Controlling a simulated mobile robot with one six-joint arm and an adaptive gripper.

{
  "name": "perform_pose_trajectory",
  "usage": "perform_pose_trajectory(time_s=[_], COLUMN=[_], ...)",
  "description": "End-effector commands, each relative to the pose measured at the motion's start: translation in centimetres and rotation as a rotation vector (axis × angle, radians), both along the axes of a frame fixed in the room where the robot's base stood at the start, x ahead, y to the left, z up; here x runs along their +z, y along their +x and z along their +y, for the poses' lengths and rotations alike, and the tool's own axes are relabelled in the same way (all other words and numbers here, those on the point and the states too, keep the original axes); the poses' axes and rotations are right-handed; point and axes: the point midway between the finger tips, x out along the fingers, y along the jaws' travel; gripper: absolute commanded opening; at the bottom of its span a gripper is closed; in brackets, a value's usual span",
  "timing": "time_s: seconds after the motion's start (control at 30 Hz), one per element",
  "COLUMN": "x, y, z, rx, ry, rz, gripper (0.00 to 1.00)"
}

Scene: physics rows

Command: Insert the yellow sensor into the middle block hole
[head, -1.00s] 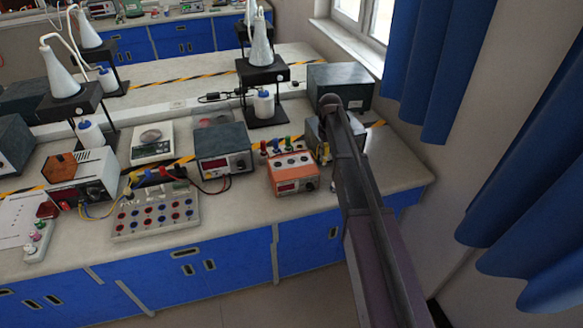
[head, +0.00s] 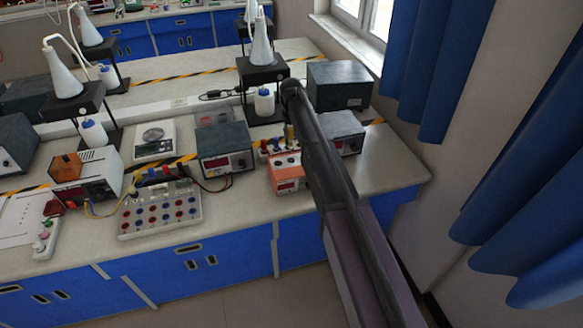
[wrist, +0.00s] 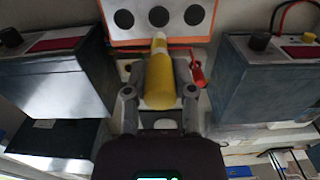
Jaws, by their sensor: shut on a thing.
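The yellow sensor (wrist: 160,88) is in the wrist view, between the two fingers of my gripper (wrist: 160,70). My gripper is shut on it, and its paler tip points up the picture toward the orange-framed block (wrist: 120,38). The block's pale face has three dark round holes in a row. The sensor's tip lies just below the middle hole (wrist: 158,16) in the picture; I cannot tell whether it touches the block. In the head view the orange block (head: 286,178) is partly hidden by my arm, which also hides the sensor and gripper.
A red plug (wrist: 197,74) stands close to the right finger. Dark grey instrument boxes flank the block; one is at its left (head: 224,150), another at its right (head: 345,130). A socket board (head: 160,210) is further left. Open bench top lies front right.

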Motion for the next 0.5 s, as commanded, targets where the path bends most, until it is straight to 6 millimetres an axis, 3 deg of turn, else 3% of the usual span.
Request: perform_pose_trajectory(time_s=[0.5], x=[-4.2], y=[-0.1], z=[-0.1], rx=[0.002], ry=[0.000], rz=[0.000], gripper=[0.00])
